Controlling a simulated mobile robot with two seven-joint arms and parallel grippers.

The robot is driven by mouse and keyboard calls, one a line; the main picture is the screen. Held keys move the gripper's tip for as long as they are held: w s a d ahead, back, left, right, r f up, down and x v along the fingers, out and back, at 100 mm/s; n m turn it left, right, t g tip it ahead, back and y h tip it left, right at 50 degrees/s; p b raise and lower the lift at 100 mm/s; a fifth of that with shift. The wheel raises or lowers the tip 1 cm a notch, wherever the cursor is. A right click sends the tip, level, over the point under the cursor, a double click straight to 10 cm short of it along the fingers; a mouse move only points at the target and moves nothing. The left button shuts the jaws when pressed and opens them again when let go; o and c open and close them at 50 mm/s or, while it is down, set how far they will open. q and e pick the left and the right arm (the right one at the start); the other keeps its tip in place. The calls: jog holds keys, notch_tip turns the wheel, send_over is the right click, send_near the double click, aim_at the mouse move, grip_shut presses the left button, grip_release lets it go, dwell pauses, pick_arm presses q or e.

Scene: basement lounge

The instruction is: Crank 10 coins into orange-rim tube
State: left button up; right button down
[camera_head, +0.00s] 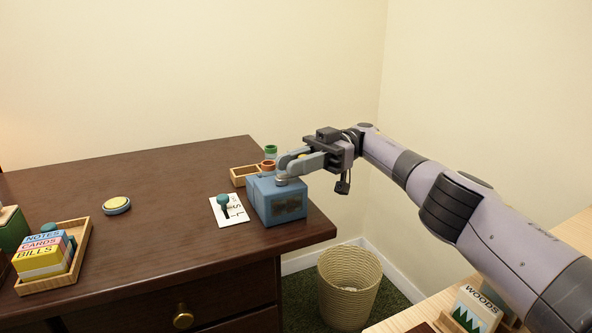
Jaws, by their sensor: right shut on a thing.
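A blue box (277,204) with a dark front panel stands at the right end of the brown desk. My right gripper (287,166) is over the top of this box, shut on its crank handle; the fingers hide most of the handle. The orange-rim tube (267,165) stands just behind the box, left of the fingers. A green-rim tube (270,150) stands behind it. I cannot see any coins inside the tubes. My left gripper is not in view.
A wooden tray (238,178) sits behind the box. A white card with a teal knob (222,199) lies left of it. A yellow-topped disc (117,204) and a tray of labelled boxes (46,257) are farther left. A wicker basket (349,288) stands below the desk's right edge.

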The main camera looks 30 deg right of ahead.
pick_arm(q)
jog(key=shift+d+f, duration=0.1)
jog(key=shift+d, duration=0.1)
pick_arm(e)
jog(key=shift+f, duration=0.3)
jog(key=c, duration=1)
grip_release()
jog(key=shift+a, duration=0.1)
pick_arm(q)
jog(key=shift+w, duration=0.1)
pick_arm(e)
jog(key=shift+r, duration=0.25)
pick_arm(q)
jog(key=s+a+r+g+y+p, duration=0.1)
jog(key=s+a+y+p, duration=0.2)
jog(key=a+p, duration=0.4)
jog(key=p, duration=0.5)
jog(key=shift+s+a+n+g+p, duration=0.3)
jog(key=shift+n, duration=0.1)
pick_arm(e)
jog(key=r, duration=2)
jog(key=shift+w+r, duration=0.1)
jog(key=shift+w, duration=0.1)
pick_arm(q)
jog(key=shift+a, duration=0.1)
